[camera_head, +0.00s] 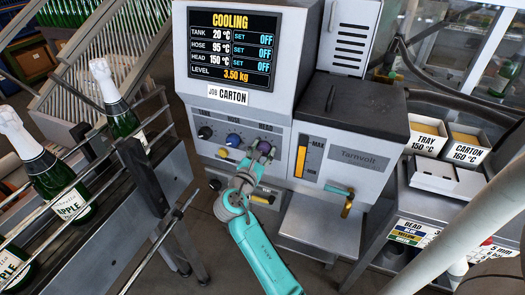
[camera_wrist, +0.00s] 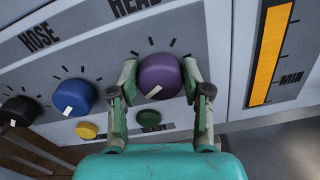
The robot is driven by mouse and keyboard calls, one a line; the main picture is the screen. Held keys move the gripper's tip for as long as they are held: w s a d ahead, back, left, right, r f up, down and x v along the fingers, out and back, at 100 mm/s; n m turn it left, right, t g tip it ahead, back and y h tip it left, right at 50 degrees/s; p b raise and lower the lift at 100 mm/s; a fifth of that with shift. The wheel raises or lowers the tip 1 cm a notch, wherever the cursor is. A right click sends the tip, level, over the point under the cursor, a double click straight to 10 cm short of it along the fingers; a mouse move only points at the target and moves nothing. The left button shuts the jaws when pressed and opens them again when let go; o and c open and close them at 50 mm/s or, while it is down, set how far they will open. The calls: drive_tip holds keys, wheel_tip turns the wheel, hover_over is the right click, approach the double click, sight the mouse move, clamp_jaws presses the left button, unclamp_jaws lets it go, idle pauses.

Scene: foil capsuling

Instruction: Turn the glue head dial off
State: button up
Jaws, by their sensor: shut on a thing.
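The purple head dial (camera_wrist: 166,74) is on the glue machine's sloping grey panel, under the HEAD label. Its white pointer mark faces lower left in the wrist view. My gripper (camera_wrist: 161,80) is shut on this dial, with one finger on each side. In the head view my gripper (camera_head: 260,156) reaches the panel from below and partly covers the purple dial (camera_head: 264,147). The screen (camera_head: 235,48) reads COOLING. Its tank, hose and head rows show 20, 95 and 150 °C, and each set value reads OFF.
The blue hose dial (camera_wrist: 77,97) and black tank dial (camera_wrist: 20,110) sit left of my gripper. A yellow button (camera_wrist: 87,130) and the green READY button (camera_wrist: 148,117) are close below. Bottles (camera_head: 58,178) stand on a railed conveyor at left.

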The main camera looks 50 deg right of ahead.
drive_tip(key=shift+f, duration=0.1)
drive_tip(key=o, duration=1.2)
drive_tip(key=shift+c, duration=0.2)
drive_tip(key=shift+a, duration=0.1)
drive_tip(key=v, duration=1.2)
